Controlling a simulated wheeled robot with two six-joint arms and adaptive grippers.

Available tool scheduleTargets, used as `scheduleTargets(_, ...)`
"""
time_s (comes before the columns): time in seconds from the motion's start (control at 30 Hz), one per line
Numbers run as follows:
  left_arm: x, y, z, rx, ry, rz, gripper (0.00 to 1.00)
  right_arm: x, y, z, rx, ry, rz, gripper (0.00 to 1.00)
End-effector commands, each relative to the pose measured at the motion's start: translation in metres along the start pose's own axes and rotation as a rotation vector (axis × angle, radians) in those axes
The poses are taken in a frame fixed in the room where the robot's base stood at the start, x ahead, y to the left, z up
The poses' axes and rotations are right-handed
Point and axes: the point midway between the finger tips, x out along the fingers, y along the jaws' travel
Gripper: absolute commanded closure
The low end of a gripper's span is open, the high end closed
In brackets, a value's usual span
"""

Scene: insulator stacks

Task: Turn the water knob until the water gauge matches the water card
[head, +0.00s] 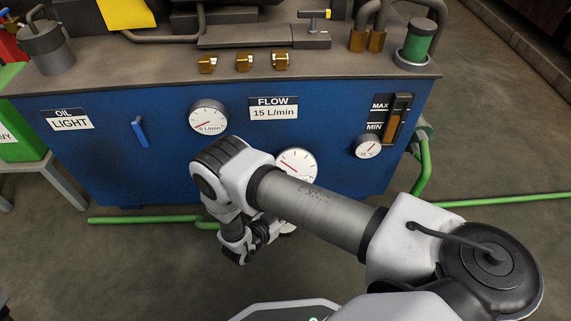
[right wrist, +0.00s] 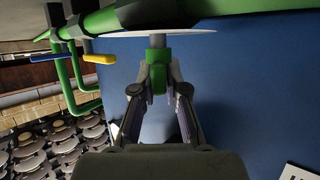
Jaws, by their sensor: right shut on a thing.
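The card (head: 273,108) on the blue cabinet reads FLOW 15 L/min. To its left is a round white gauge (head: 208,117) marked L/min, its red needle pointing to the lower left. My right gripper (right wrist: 158,82) is shut on a green knob (right wrist: 158,70) on a grey stem in the right wrist view, with a white disc (right wrist: 190,32) behind it. In the head view my right arm crosses the cabinet's lower front, hiding the knob and gripper tips. My left gripper is not in view.
Another white gauge (head: 297,163) is partly hidden behind my right arm. A small °C gauge (head: 368,146) and a MAX/MIN level glass (head: 397,118) are on the right. An OIL LIGHT card (head: 68,120) and blue lever (head: 139,131) are on the left. Green pipes (head: 140,220) run along the floor.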

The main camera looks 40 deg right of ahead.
Motion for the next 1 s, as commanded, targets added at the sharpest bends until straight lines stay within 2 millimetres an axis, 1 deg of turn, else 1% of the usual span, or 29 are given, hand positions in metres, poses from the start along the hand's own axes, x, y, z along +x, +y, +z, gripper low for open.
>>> scheduleTargets(0.17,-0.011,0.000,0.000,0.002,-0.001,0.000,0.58,-0.001,0.001,-0.002,-0.031,-0.001,-0.067,1.00)
scheduleTargets(0.37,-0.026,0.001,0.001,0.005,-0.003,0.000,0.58,-0.001,0.001,-0.003,-0.087,-0.002,-0.198,1.00)
scheduleTargets(0.7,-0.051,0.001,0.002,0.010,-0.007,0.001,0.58,-0.001,0.000,-0.003,-0.207,-0.002,-0.489,1.00)
scheduleTargets(1.0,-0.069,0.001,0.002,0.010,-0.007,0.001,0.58,-0.001,-0.001,-0.002,-0.309,-0.002,-0.739,1.00)
